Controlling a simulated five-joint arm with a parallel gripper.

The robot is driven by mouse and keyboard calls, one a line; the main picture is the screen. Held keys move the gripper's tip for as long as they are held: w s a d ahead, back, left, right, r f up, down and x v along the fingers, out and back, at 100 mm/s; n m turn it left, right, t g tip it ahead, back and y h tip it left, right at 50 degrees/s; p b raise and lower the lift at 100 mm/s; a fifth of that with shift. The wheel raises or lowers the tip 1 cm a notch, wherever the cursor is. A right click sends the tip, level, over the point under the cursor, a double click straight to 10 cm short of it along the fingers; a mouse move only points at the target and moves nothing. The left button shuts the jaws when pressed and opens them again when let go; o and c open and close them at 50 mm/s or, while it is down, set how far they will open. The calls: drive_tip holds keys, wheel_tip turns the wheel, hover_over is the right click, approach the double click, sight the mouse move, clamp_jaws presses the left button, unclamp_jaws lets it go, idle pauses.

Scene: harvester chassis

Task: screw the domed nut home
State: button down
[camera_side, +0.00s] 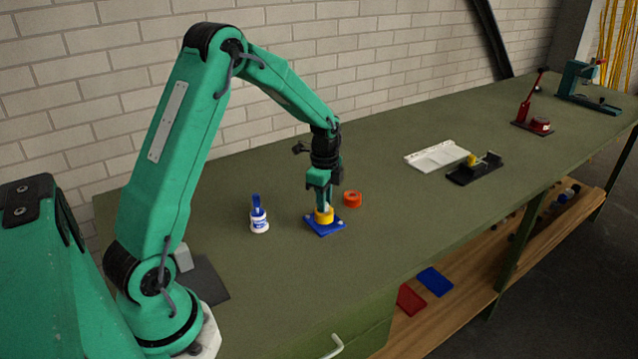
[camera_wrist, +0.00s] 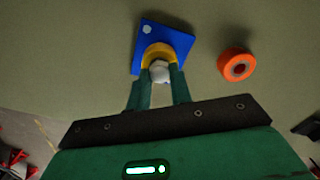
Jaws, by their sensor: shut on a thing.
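The domed nut (camera_wrist: 159,71) is a small pale grey piece between my fingertips in the wrist view. My gripper (camera_wrist: 159,82) is shut on it, pointing down at the work; in the side view my gripper (camera_side: 325,205) stands over the yellow round part. The yellow part (camera_wrist: 158,50) sits on a blue square plate (camera_wrist: 176,38); the same yellow part (camera_side: 325,217) and blue plate (camera_side: 325,229) show in the side view. The nut sits at the yellow part, but its underside and any thread are hidden, so I cannot tell how far down it is.
An orange ring (camera_side: 352,199) lies close to the right of the plate. A white and blue bottle (camera_side: 259,216) stands to the left. A white tray (camera_side: 437,156) and a black fixture (camera_side: 475,169) are farther right. Green bench top is clear between them.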

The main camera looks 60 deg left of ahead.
idle(0.3)
drive_tip(key=m, duration=0.3)
drive_tip(key=shift+m, duration=1.1)
drive_tip(key=m, duration=0.2)
drive_tip(key=shift+m, duration=1.6)
drive_tip(key=shift+m, duration=2.6)
